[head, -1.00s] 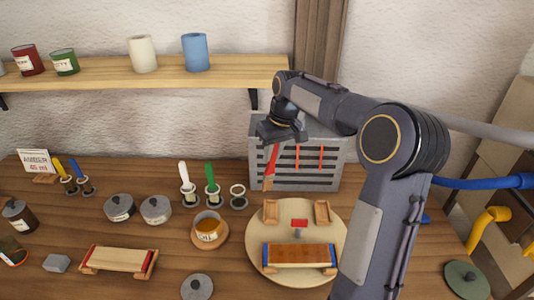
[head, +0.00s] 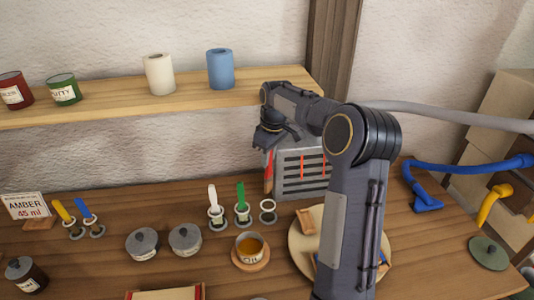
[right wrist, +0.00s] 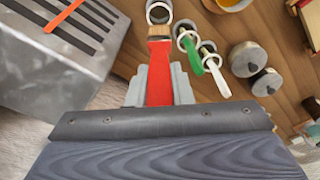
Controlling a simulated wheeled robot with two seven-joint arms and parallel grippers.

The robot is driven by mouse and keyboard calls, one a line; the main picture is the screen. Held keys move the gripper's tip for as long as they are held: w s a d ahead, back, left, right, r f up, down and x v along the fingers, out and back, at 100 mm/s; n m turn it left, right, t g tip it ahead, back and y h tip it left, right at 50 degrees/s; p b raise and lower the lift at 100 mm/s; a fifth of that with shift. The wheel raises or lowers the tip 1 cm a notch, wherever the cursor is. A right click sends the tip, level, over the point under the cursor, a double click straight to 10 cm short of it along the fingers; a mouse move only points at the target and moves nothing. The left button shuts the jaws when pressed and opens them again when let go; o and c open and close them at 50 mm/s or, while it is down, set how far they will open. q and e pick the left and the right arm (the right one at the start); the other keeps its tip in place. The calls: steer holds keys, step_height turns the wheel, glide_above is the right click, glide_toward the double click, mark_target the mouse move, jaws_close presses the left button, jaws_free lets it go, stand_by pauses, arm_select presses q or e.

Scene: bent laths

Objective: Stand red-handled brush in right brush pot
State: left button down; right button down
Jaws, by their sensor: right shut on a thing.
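The red-handled brush (head: 268,168) hangs nearly upright, bristles down, in my right gripper (head: 270,142). In the right wrist view my right gripper (right wrist: 159,92) is shut on its red handle (right wrist: 160,72). The right brush pot (head: 267,206) is a small empty ring stand on the table, below the brush in the head view. In the right wrist view the pot (right wrist: 158,12) shows just beyond the bristles, apparently apart from them. The white-handled brush (head: 213,202) and green-handled brush (head: 241,202) stand in the other two pots to its left. My left gripper is not in view.
A grey slotted box (head: 302,172) stands right behind the brush. An amber cup (head: 249,246) and two lidded grey pots (head: 143,243) sit in front. A round board (head: 300,258) is partly hidden by my right arm. The wooden shelf (head: 130,105) is above.

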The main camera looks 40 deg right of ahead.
mark_target(268, 169)
step_height(268, 169, down, 2)
steer(key=shift+w+a+f, duration=0.1)
steer(key=shift+f, duration=1.35)
steer(key=shift+f+b, duration=2)
steer(key=shift+f, duration=0.9)
